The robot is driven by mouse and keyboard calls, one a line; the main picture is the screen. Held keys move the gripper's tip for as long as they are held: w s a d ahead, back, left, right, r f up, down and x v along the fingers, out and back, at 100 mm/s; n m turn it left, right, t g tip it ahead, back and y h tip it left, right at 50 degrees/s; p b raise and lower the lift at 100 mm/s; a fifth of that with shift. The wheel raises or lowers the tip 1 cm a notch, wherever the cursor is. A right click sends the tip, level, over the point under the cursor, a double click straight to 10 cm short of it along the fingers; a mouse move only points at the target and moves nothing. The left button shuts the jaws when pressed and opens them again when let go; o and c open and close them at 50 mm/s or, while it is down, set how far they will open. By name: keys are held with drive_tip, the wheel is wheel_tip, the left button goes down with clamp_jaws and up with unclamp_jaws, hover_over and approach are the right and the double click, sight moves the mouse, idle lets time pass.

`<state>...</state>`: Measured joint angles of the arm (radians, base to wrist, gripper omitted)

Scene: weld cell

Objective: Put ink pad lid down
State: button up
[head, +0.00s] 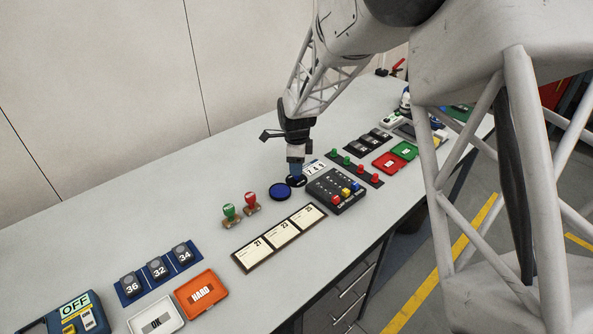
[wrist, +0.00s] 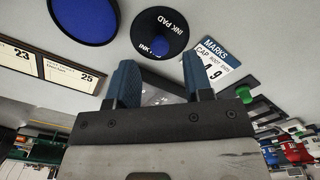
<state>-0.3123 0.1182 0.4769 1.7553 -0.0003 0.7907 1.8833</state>
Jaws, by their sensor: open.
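The ink pad lid (wrist: 172,24) is a black disc lettered INK PAD with a blue knob (wrist: 160,47) at its middle. In the head view the lid (head: 299,183) appears to lie on the bench, partly hidden by my gripper (head: 296,176). The blue round ink pad (head: 280,191) is uncovered, just left of the lid; its dark-rimmed blue face (wrist: 85,14) is at the upper left in the wrist view. My gripper (wrist: 159,64) is open and points down, its blue fingers apart, with the knob just beyond the tips. I see nothing held.
A marks card (wrist: 213,62) lies close beside the lid. A dark box with coloured buttons (head: 338,190) stands to the right, and a card strip (head: 280,237) lies in front. Green and red stamps (head: 240,208) stand left. Bare bench (head: 200,190) lies behind the stamps.

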wheel_tip(320, 180, up, 8)
drive_tip(key=shift+r, duration=0.25)
idle(1.0)
drive_tip(key=s+d+r+n+t, duration=0.1)
drive_tip(key=s+d+r+n, duration=0.4)
drive_tip(key=s+d, duration=0.4)
drive_tip(key=s+d+r+n, duration=0.4)
drive_tip(key=s+d+r, duration=0.2)
drive_tip(key=s+r, duration=0.3)
drive_tip(key=s+d+f+n, duration=0.1)
drive_tip(key=s+d+n, duration=0.3)
drive_tip(key=s, duration=0.8)
drive_tip(key=s+d+n+t, duration=0.1)
drive_tip(key=s+d+n, duration=0.3)
drive_tip(key=s, duration=0.7)
drive_tip(key=shift+s+d+f+n+t, duration=0.2)
drive_tip(key=shift+s+f+n+t, duration=0.1)
drive_tip(key=shift+s+f+n, duration=0.1)
